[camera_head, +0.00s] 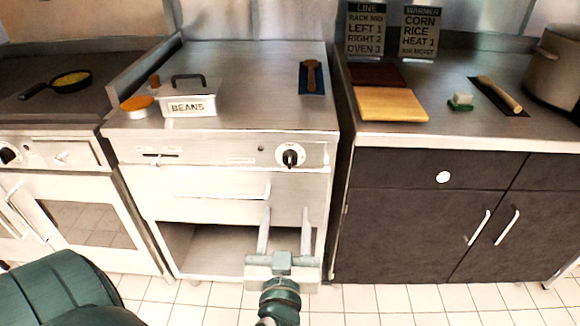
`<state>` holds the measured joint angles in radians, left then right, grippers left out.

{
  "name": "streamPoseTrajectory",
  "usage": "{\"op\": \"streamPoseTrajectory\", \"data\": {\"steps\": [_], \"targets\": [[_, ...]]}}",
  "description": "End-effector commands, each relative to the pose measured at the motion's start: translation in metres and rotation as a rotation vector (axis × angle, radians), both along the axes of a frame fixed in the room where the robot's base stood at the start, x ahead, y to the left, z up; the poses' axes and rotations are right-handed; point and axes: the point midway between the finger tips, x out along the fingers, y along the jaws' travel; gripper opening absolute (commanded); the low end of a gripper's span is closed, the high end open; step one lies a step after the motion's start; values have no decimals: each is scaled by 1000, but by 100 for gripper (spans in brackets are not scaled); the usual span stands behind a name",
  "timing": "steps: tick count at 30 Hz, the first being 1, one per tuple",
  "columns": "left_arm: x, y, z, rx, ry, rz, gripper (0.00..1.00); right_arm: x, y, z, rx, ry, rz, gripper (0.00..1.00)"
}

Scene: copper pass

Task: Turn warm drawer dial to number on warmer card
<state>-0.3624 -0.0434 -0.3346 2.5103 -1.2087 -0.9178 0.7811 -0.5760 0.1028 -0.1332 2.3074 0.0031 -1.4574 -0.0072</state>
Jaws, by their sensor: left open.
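The warm drawer dial (290,156) is a black knob on a white round plate, at the right of the steel unit's front panel. Its number marks are too small to read. The warmer card (421,32) stands upright at the back of the right counter and reads "WARMER, CORN, RICE, HEAT 1", with a smaller last line I cannot read surely. My left gripper (284,232) is open and empty, fingers pointing at the unit's front, below the dial and apart from it. My right gripper is not in view.
The warm drawer (222,183) with its bar handle is below the panel, above an open shelf. A line card (366,30) stands beside the warmer card. Boards (390,104) lie on the right counter.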

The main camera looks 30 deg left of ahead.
Motion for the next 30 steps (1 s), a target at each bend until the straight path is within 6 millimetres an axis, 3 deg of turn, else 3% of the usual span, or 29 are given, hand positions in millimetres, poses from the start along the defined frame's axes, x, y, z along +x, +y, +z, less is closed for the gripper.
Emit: {"op": "streamPoseTrajectory", "data": {"steps": [8, 18, 30], "targets": [[17, 10, -1, 3, -4, 0, 50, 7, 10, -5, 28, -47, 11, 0], [50, 31, -2, 3, -4, 0, 50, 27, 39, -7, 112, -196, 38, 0], [112, 68, 2, 5, 0, 0, 50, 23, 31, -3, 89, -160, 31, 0]]}}
